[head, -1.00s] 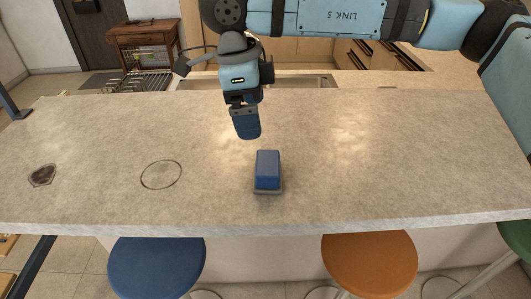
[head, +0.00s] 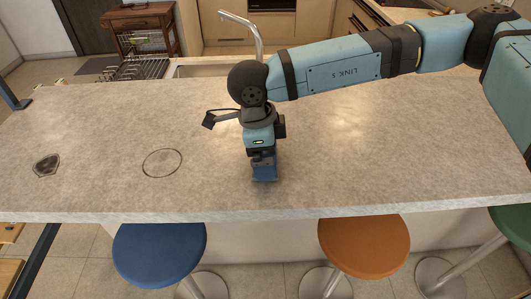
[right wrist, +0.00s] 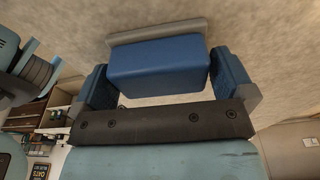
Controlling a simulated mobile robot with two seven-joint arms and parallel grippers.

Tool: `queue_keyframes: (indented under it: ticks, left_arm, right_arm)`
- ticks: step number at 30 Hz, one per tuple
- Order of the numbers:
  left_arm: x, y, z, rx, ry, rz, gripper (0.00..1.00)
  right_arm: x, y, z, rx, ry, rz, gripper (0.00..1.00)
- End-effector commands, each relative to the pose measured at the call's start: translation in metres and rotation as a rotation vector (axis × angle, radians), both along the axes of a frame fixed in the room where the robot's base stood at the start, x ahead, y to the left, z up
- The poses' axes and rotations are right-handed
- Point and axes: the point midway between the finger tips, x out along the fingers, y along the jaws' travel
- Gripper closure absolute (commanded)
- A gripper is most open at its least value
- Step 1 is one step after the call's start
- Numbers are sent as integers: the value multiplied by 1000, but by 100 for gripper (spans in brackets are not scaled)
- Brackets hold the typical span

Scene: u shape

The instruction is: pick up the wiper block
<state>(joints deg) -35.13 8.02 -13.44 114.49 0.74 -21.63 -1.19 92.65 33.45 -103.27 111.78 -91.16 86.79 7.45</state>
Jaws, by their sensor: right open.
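The wiper block, a blue block on a thin grey base, shows in the right wrist view (right wrist: 158,62). It is on the countertop, between the two blue finger pads of my right gripper (right wrist: 160,72). The fingers stand apart, with a visible gap on at least the left side of the block. In the head view my right gripper (head: 264,172) points down over the block's spot and hides most of it. I cannot tell there which blue is pad and which is block. My left gripper is not in view.
The grey countertop (head: 400,150) is mostly clear. A dark patch (head: 46,165) and a thin ring mark (head: 162,163) lie on its left. A blue stool (head: 160,250) and an orange stool (head: 364,245) stand at the near edge. A sink tap (head: 245,30) is at the back.

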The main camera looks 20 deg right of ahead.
Motion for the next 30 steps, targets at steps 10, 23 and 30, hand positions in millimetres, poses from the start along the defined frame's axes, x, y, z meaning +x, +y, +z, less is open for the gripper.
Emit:
queue_keyframes:
  ticks: [10, 23, 30]
  left_arm:
    - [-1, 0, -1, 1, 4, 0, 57]
    - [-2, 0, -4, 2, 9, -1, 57]
    - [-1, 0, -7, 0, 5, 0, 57]
  right_arm:
    - [0, -1, -5, 1, -1, 0, 12]
    - [0, -1, -2, 0, -2, 0, 30]
    - [0, -1, 24, 2, -5, 1, 30]
